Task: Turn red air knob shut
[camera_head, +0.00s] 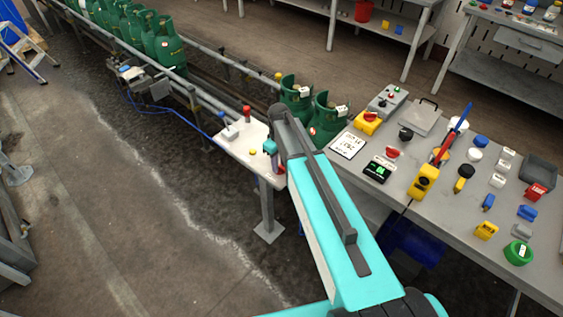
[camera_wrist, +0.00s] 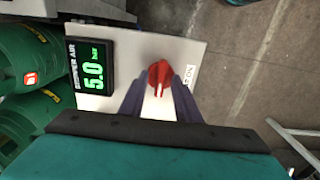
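The red air knob (camera_wrist: 160,75) sits on a white panel (camera_wrist: 125,48) in the wrist view, with a white line on its lower part. A black display (camera_wrist: 92,72) reading 5.0 bar, marked stopper air, is beside it on the left. My gripper (camera_wrist: 160,90) is open, its two dark fingers on either side of the knob. A narrow gap seems to show, but I cannot tell whether either finger touches. In the head view my arm reaches over the white stand (camera_head: 232,150) beside the conveyor and hides its right part.
Green gas cylinders (camera_head: 296,97) stand on the conveyor behind the stand. A grey bench (camera_head: 450,225) on the right holds several small items, including another red knob (camera_head: 393,152) and a display (camera_head: 376,172).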

